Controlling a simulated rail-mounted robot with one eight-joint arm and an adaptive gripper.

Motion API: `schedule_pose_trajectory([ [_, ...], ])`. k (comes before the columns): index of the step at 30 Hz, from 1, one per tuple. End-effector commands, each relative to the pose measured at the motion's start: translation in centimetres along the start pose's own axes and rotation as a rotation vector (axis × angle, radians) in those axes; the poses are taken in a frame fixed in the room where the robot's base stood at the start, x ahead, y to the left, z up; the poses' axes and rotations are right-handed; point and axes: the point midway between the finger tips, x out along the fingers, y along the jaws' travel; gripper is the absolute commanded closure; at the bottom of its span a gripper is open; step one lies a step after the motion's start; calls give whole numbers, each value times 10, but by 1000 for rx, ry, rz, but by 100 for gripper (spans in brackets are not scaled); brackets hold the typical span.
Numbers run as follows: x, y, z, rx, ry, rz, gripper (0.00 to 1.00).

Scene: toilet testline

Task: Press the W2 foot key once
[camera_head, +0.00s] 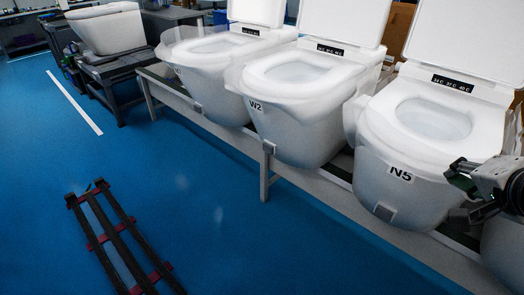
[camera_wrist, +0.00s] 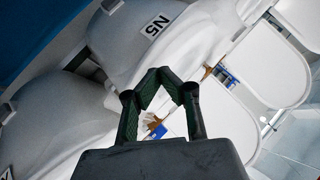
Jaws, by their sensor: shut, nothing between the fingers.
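The W2 toilet (camera_head: 300,110) is a white bowl with its lid raised, in the middle of the head view. Its W2 label (camera_head: 256,105) is on the left of its front. A small grey foot key (camera_head: 268,147) sits low on its front, above a bench leg. My gripper (camera_head: 455,172) is at the right edge of the head view, beside the N5 toilet and well to the right of W2. In the wrist view my gripper (camera_wrist: 159,74) is shut and empty, with white toilet bodies behind it. W2's foot key does not show in the wrist view.
The N5 toilet (camera_head: 432,135), with its own grey key (camera_head: 384,212), stands between my gripper and W2. Another toilet (camera_head: 200,70) is left of W2. A dark slatted frame (camera_head: 118,240) lies on the blue floor (camera_head: 210,215). The floor before W2 is clear.

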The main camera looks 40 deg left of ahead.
Motion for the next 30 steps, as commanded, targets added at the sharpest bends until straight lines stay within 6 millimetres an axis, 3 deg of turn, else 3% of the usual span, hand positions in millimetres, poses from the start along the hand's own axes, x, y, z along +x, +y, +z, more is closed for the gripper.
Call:
schedule_pose_trajectory([
  [6, 51, -60, -5, 217, -7, -162, 100],
  [17, 130, -149, 1, 613, -70, -387, 100],
  [30, 230, -230, 41, 1141, -218, -571, 100],
])
